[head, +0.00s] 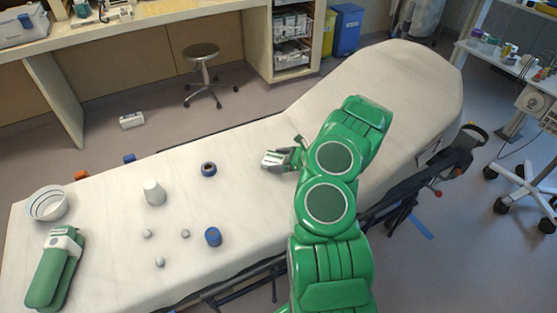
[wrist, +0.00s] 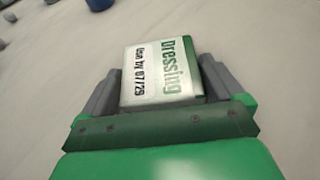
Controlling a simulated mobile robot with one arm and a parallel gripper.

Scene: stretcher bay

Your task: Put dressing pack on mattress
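The dressing pack (wrist: 160,70) is a small white box with a green edge, marked "Dressing" and "Use by 07/29". My gripper (wrist: 160,85) has one grey finger along each side of it and appears shut on it. In the head view the pack (head: 274,159) shows at the tip of my gripper (head: 285,157), over the middle of the mattress (head: 245,190). The mattress is the long, pale top of the stretcher. I cannot tell whether the pack touches it. My green arm hides part of the mattress.
The mattress's raised right end (head: 400,80) is clear. A stool (head: 202,65) stands behind.

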